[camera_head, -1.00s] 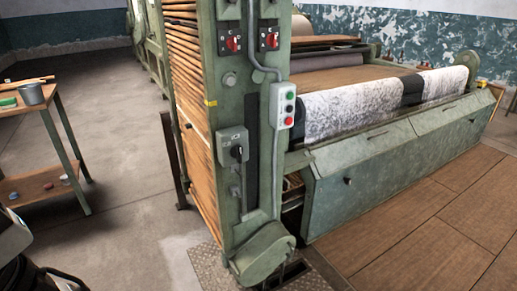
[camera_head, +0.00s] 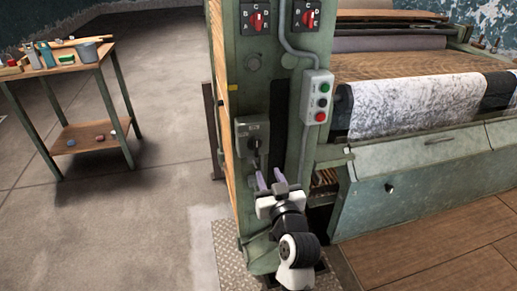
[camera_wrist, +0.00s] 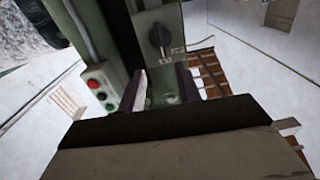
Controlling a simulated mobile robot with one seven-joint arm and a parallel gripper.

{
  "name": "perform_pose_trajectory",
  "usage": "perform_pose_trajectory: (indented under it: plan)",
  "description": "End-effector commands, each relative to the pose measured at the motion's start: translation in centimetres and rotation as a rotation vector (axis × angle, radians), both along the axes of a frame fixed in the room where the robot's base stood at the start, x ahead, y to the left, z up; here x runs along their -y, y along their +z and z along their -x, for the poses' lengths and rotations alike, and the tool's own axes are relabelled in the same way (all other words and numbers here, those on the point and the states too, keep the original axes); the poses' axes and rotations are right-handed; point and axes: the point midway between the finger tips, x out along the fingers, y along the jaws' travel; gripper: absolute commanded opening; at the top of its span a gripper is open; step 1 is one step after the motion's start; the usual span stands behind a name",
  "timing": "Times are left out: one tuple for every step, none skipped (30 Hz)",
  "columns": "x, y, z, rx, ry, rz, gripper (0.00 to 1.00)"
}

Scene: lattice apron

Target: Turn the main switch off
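The likely main switch is a grey box with a black rotary knob (camera_head: 254,143) on the front of the green machine column. Its label is too small to read. It also shows in the wrist view, where the black knob (camera_wrist: 158,36) sits upside down, beyond the fingertips. My gripper (camera_head: 270,178) is in front of the column, just below and slightly right of the box in the head view. Its two fingers are apart and empty, as the wrist view also shows (camera_wrist: 161,75). The fingers appear clear of the knob.
A push-button box (camera_head: 317,97) with green and red buttons is right of the switch. Two red rotary switches (camera_head: 255,18) (camera_head: 308,16) are higher up. A conduit (camera_head: 284,30) runs down the column. A wooden worktable (camera_head: 60,67) stands left, with open floor between.

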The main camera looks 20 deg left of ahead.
Motion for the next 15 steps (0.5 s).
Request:
perform_pose_trajectory:
  plan:
    - [-0.7, 0.4, -0.8, 0.002, 0.004, 0.000, 0.34]
    - [-1.0, 0.4, -1.4, 0.002, 0.003, 0.000, 0.34]
    - [-1.5, 0.4, -2.1, 0.001, 0.002, 0.000, 0.34]
    - [-1.9, 0.4, -2.7, 0.002, 0.002, 0.000, 0.34]
    - [-2.3, 0.5, -3.2, 0.003, 0.003, -0.001, 0.34]
    - [-2.8, 0.4, -4.0, 0.002, 0.002, 0.000, 0.34]
    - [-3.2, 0.5, -4.5, 0.003, 0.002, -0.001, 0.34]
    - [-3.5, 0.4, -5.0, 0.003, 0.002, -0.001, 0.34]
    - [-4.0, 0.4, -5.7, 0.003, 0.003, -0.001, 0.34]
    - [-4.3, 0.4, -6.2, 0.002, 0.002, -0.002, 0.34]
    - [-4.6, 0.4, -6.7, 0.002, 0.002, -0.002, 0.34]
    - [-5.0, 0.4, -7.2, 0.003, 0.002, -0.001, 0.34]
    - [-5.3, 0.4, -7.6, 0.003, 0.002, -0.001, 0.34]
    - [-5.5, 0.3, -8.0, 0.003, 0.002, -0.001, 0.34]
    - [-5.8, 0.4, -8.4, 0.004, 0.001, -0.001, 0.34]
